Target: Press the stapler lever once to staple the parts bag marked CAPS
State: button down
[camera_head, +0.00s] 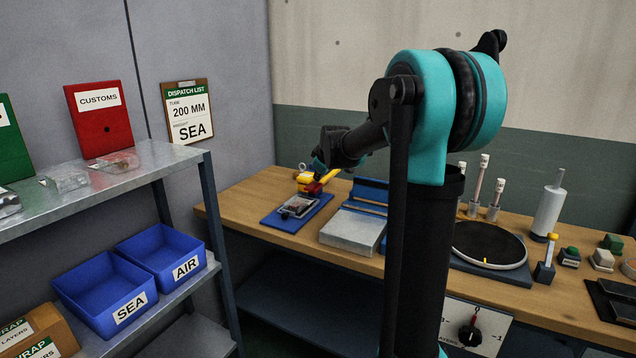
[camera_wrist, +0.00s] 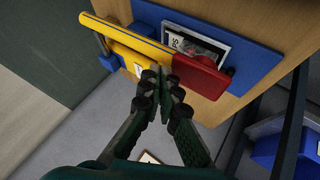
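The stapler has a yellow lever (camera_wrist: 140,45) with a red end (camera_wrist: 200,74). In the head view its yellow part (camera_head: 305,178) stands at the back of a blue board (camera_head: 277,220) on the wooden bench. The parts bag (camera_head: 299,206) lies on the board. In the wrist view the bag (camera_wrist: 195,46) lies beside the lever with a partly hidden label ending in "PS". My gripper (camera_wrist: 162,76) has its fingertips together, with nothing held between them. They overlap the lever near the yellow-red join; whether they touch it I cannot tell. In the head view my gripper (camera_head: 319,165) is just above the stapler.
A blue-and-grey device (camera_head: 352,232) stands right of the board, with a black turntable (camera_head: 488,243) beyond. Blue bins marked SEA (camera_head: 105,292) and AIR (camera_head: 163,256) sit on the left shelf. A wall stands close behind the bench.

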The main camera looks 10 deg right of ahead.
jog(key=shift+s+f, duration=0.15)
jog(key=shift+f, duration=1.2)
dwell(1.2)
jog(key=shift+r, duration=2.2)
jog(key=shift+w+d+r, duration=0.1)
jog(key=shift+r, duration=1.2)
jog(key=shift+w+r, duration=0.1)
jog(key=shift+r, duration=1.15)
jog(key=s+d+f+m+g, duration=0.1)
jog(key=s+f+m, duration=0.2)
jog(key=s+f, duration=0.6)
jog(key=s+d+f+m+g, duration=0.1)
jog(key=s+f, duration=0.8)
jog(key=s, duration=0.9)
jog(key=s+d+f+m+g+h, duration=0.1)
jog(key=s+d+f+m+g, duration=0.1)
jog(key=s+f+m, duration=0.4)
jog(key=s+f, duration=0.4)
jog(key=s, duration=0.4)
jog(key=shift+g, duration=0.3)
